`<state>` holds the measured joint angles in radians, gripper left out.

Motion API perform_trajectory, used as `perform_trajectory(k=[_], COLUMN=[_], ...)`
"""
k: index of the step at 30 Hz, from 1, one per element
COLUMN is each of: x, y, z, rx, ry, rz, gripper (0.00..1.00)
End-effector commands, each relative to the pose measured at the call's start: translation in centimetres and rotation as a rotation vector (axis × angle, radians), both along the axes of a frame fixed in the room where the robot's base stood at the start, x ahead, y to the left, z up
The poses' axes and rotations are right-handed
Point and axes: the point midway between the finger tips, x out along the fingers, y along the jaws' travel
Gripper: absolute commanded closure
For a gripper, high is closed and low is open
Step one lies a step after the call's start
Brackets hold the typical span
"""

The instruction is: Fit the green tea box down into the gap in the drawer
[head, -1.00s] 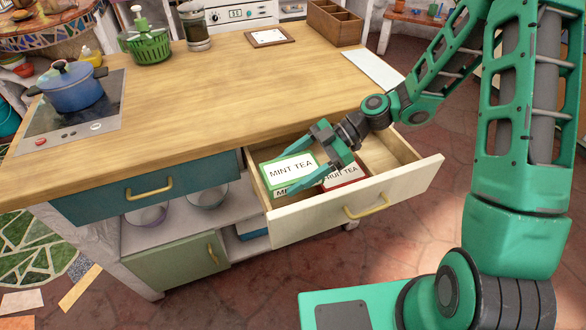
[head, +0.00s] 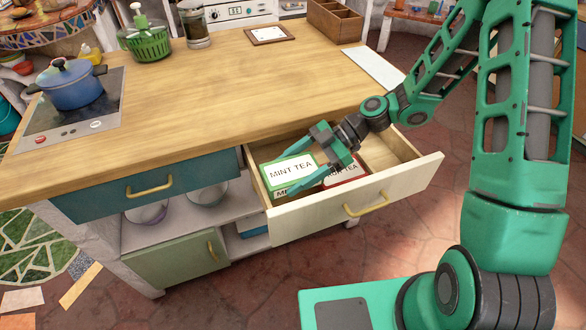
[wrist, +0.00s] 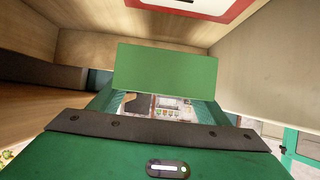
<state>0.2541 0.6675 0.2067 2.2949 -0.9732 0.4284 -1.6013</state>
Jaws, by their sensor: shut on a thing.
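The green tea box (head: 291,171), labelled MINT TEA, is at the left end of the open drawer (head: 345,207). My gripper (head: 288,175) is shut on it, one finger along its far side and one along its near side. Its top sits higher than the red fruit tea box (head: 346,172) to its right, which the gripper partly covers. The drawer front hides the green box's bottom, so I cannot tell whether it touches the floor. In the wrist view the green box (wrist: 165,70) spans between the fingers, with the red-edged box (wrist: 195,6) at the top.
The wooden countertop (head: 210,95) overhangs the drawer's back. A closed teal drawer (head: 145,185) is to the left. The drawer's right part (head: 390,150) looks empty. A blue pot (head: 72,85) stands on the hob, far from the arm.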

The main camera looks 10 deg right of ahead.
Motion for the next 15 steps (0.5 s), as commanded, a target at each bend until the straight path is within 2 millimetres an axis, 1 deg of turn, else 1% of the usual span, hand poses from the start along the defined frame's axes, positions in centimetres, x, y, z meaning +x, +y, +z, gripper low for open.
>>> perform_trajectory(k=[15], x=[-0.01], y=[0.0], z=[-0.68], rx=[0.0], ry=[0.0], rz=[0.0], gripper=[0.54])
